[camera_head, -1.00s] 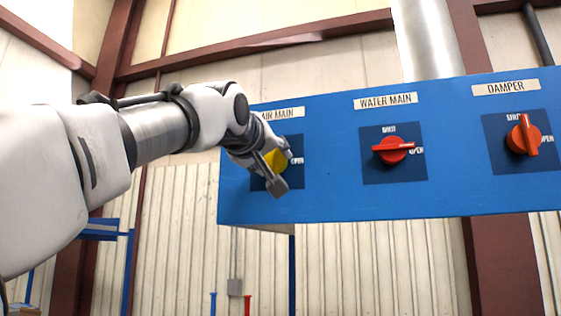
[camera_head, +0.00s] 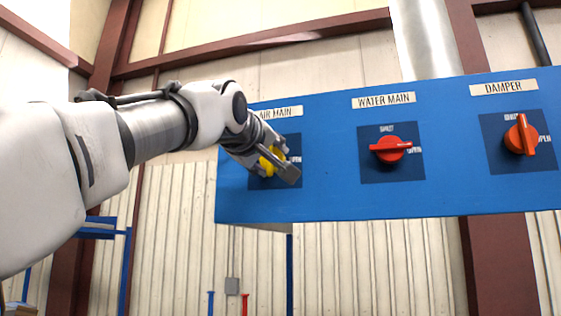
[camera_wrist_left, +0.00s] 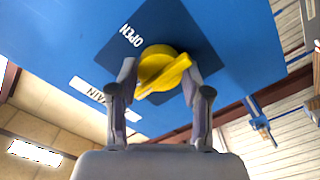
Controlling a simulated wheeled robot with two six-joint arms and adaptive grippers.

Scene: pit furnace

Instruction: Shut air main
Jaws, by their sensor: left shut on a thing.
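The yellow air main knob (camera_head: 267,163) sits on a dark square plate at the left end of the blue panel (camera_head: 335,195), under the AIR MAIN label (camera_head: 279,113). My left gripper (camera_head: 278,161) is shut on the knob, partly hiding it and its plate. In the left wrist view the yellow knob (camera_wrist_left: 160,68) lies between the two fingers of my left gripper (camera_wrist_left: 160,85), its raised bar slanting across the gap. The word OPEN shows on the plate there. The SHUT mark is hidden. My right gripper is in no view.
A metal duct (camera_head: 424,40) rises behind the panel. Small blue and red posts stand low below it.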

